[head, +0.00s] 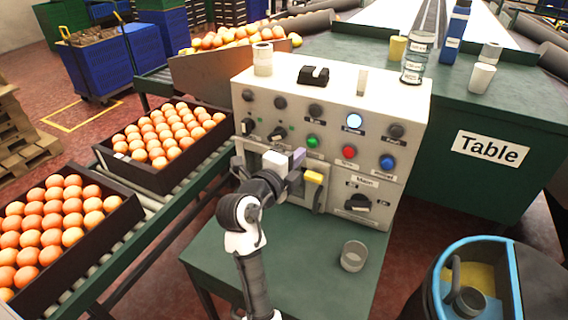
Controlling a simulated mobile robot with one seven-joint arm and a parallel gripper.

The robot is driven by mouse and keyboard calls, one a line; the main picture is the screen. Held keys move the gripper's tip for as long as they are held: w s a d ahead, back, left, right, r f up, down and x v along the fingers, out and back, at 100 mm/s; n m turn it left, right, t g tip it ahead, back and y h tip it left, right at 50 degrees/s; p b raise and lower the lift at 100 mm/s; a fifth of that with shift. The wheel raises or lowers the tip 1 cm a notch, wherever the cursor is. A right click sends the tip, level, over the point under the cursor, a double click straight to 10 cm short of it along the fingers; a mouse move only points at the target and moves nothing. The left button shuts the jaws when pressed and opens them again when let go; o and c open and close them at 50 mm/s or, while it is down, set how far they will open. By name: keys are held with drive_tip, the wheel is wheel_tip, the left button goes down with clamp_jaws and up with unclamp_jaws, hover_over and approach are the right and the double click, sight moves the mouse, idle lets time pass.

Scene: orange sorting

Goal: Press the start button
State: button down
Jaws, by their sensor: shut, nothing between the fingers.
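The control panel (410,110) is a pale box with rows of buttons and dials, standing on a green table. A green button (313,141) is on its front, with a red button (349,152) and a blue button (387,162) to its right. The small labels are too blurred to tell which is start. My gripper (298,158) is shut and empty in front of the panel, just below and left of the green button. Contact with the panel cannot be judged. My arm hides part of the panel's lower left.
A lit white lamp (354,121) is on the upper row. A yellow block (314,177) shows beside my gripper. Crates of oranges (150,178) sit on the conveyor at left. A blue-rimmed bin (437,272) is at lower right.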

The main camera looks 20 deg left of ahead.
sight(311, 144)
drive_tip(key=w, duration=0.2)
drive_tip(key=w+p, duration=0.1)
drive_tip(key=shift+w+d+f, duration=0.1)
drive_tip(key=shift+w+d, duration=0.15)
drive_tip(key=shift+w+f, duration=0.1)
drive_tip(key=shift+w, duration=0.05)
